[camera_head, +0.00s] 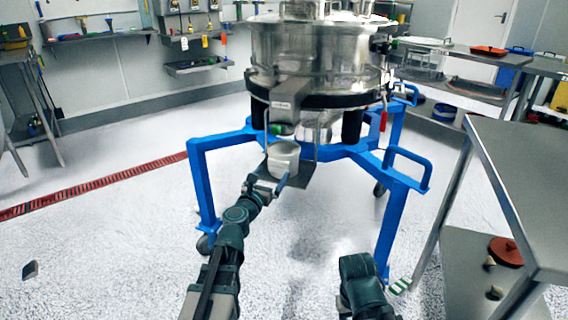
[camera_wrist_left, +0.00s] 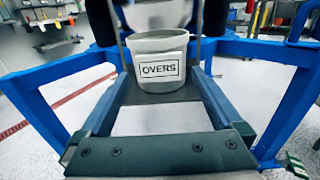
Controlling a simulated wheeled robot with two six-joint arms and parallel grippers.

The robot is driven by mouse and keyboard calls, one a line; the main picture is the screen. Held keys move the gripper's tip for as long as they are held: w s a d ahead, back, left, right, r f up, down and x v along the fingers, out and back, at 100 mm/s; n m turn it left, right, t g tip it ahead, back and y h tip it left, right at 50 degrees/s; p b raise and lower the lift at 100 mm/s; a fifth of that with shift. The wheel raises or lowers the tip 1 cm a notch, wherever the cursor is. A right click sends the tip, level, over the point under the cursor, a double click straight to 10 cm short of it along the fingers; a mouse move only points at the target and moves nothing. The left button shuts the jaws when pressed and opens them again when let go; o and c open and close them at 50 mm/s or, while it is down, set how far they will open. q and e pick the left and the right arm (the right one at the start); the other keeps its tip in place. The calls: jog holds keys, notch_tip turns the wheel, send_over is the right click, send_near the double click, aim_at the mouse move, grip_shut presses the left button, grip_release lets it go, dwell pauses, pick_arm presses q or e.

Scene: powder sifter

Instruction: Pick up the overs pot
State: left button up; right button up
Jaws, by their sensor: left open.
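The overs pot (camera_head: 283,158) is a pale grey pot under the outlet of the steel sifter (camera_head: 310,60). It stands on a small dark hanging shelf (camera_head: 299,181). In the left wrist view the pot (camera_wrist_left: 160,84) is upright and shows a white label reading OVERS. My left gripper (camera_head: 266,184) is in front of the pot and low. In the left wrist view the open left gripper (camera_wrist_left: 158,98) has a finger on either side of the pot's lower part; contact is not clear. My right arm shows at the bottom of the head view, but its gripper is out of view.
A blue frame (camera_head: 203,185) with legs and handles carries the sifter and surrounds the shelf. Thin rods hang beside the pot. A steel table (camera_head: 530,170) stands at the right. The floor in front is mostly clear, with a red drain strip (camera_head: 100,186) at the left.

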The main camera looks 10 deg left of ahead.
aim_at(278, 166)
pick_arm(q)
jog(key=w, duration=0.4)
jog(key=shift+w+d+f, duration=0.1)
jog(key=shift+w+f, duration=0.1)
jog(key=shift+f, duration=0.1)
jog(key=shift+w+d, duration=0.1)
jog(key=shift+w, duration=0.25)
jog(key=c, duration=1.2)
jog(key=shift+o, duration=0.2)
pick_arm(e)
jog(key=shift+w+d+f, duration=0.2)
jog(key=shift+w+f, duration=0.1)
jog(key=shift+w, duration=0.2)
pick_arm(q)
jog(key=shift+r, duration=0.1)
pick_arm(e)
jog(key=shift+r, duration=0.1)
